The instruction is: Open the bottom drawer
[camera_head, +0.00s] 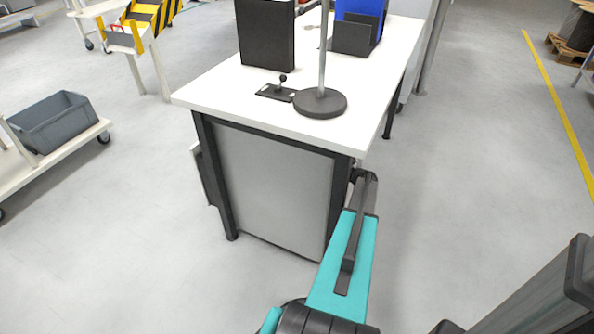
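A white-topped desk (215,94) with dark legs stands in the middle. A grey cabinet panel (275,185) fills the space under its near end. No drawer front or handle can be made out, so I cannot tell which drawer is the bottom one or how it stands. A narrow light and dark piece sticks out at the desk's left side; I cannot tell what it is. My teal arm reaches up from the bottom to the desk's right front corner. Its dark far end is beside the right leg, and my gripper cannot be made out there.
On the desk are a round-based stand (320,104), a small black device (275,93), a black box (265,35) and a blue bin (360,12). A cart with a grey crate (52,122) stands left. Floor right of the desk is clear.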

